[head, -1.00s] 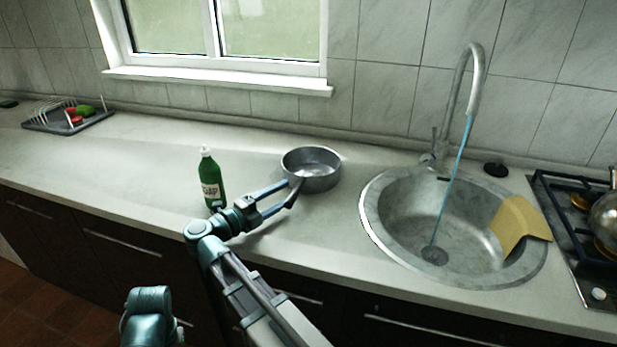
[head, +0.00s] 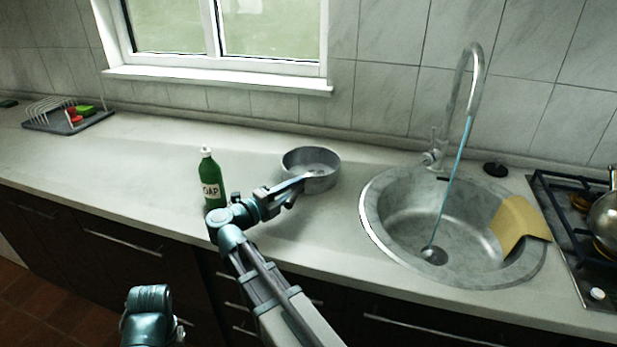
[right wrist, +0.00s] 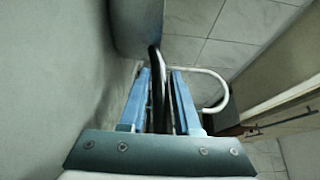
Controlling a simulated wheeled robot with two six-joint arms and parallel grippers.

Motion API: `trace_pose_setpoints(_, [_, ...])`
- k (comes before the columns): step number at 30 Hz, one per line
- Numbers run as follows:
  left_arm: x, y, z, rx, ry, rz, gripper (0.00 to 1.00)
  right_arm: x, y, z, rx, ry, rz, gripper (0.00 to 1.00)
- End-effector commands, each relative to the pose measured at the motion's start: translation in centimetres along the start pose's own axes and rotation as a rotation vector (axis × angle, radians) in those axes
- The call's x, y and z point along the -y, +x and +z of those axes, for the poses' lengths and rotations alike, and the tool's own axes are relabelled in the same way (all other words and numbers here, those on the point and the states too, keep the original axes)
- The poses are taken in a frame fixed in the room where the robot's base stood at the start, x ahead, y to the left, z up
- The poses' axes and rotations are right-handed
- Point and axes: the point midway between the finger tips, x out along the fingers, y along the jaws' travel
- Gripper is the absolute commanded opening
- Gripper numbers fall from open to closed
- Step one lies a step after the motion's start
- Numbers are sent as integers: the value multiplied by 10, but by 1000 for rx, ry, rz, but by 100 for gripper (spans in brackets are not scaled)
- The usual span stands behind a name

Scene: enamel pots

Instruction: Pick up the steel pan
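The steel pan (head: 300,160), round and grey, stands on the counter near the middle of the head view. In the right wrist view, part of the pan (right wrist: 137,28) shows at the top, with its dark handle (right wrist: 157,75) running down between the blue fingers. My right gripper (head: 303,183) reaches the near side of the pan. In the right wrist view, my right gripper (right wrist: 160,85) is open around the handle, with a narrow gap beside it. My left gripper is not in view.
A green soap bottle (head: 212,185) stands left of the pan, close to my right arm. The sink (head: 377,222) with its tap (head: 476,85) lies to the right, with a tan cloth (head: 519,225) on its rim. A dish rack (head: 50,124) is far left. The counter between rack and bottle is clear.

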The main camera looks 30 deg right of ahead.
Motion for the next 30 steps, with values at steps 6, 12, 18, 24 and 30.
trace_pose_setpoints(6, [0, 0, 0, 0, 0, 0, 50, 0, 0, 0, 0, 0, 1, 0])
trace_pose_setpoints(12, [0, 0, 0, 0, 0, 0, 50, 0, 0, 0, 0, 1, -1, 0])
trace_pose_setpoints(18, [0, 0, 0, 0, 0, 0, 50, 1, 0, 0, 0, 1, -2, 0])
trace_pose_setpoints(24, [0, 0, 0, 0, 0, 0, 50, 1, 0, 0, 0, 1, -3, 0])
trace_pose_setpoints(30, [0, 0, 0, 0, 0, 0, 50, 1, 0, 0, 0, 1, -3, 0])
